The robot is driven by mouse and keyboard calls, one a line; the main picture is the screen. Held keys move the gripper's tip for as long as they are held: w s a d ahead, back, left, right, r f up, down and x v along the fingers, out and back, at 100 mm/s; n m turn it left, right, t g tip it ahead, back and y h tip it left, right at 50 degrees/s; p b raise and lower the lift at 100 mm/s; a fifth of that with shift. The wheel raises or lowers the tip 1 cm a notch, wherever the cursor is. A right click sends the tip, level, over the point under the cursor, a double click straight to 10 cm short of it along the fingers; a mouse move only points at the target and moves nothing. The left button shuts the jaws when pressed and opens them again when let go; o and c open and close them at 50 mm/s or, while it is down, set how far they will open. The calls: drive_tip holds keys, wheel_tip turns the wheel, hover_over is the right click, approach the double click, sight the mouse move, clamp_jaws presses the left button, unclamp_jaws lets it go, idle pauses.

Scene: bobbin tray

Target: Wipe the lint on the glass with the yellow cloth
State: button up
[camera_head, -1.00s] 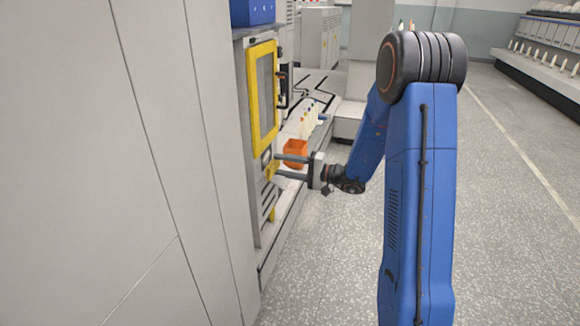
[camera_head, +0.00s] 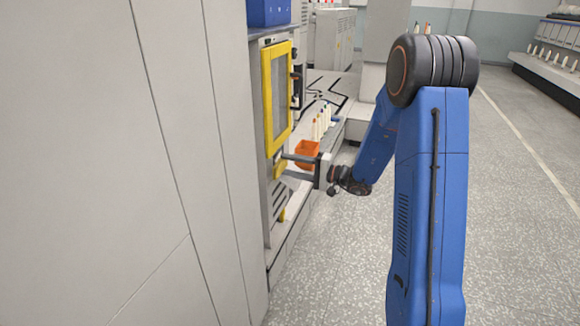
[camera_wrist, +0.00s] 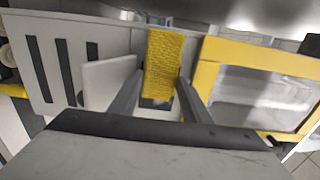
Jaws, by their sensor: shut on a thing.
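The yellow cloth (camera_wrist: 164,62) is a rough-textured strip between the fingers of my gripper (camera_wrist: 160,78) in the wrist view. My gripper (camera_head: 284,166) is shut on it. In the head view a bit of the cloth (camera_head: 279,170) shows at the fingertips, against the cabinet front just below the yellow-framed door. The glass (camera_wrist: 265,92) sits in the yellow frame (camera_wrist: 206,78), right of the cloth in the wrist view and apart from it. The glass (camera_head: 279,86) is seen at a steep slant in the head view. Pale patches show on it; I cannot tell lint from reflections.
A dark door handle (camera_head: 296,86) sticks out on the door's right side. An orange bin (camera_head: 307,151) and several bobbins (camera_head: 322,121) stand on the ledge behind my gripper. A blue box (camera_head: 268,12) sits atop the cabinet. The floor at right is clear.

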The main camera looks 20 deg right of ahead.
sight(285, 150)
drive_tip(key=shift+x, duration=1)
idle(0.4)
drive_tip(key=shift+w+d, duration=1.05)
drive_tip(key=shift+w, duration=0.2)
drive_tip(key=shift+w+d, duration=0.45)
drive_tip(key=shift+w, duration=0.25)
drive_tip(key=shift+w+d, duration=0.4)
drive_tip(key=shift+w, duration=0.3)
drive_tip(key=shift+w+d, duration=0.95)
drive_tip(key=shift+w, duration=0.25)
drive_tip(key=shift+w+a, duration=0.1)
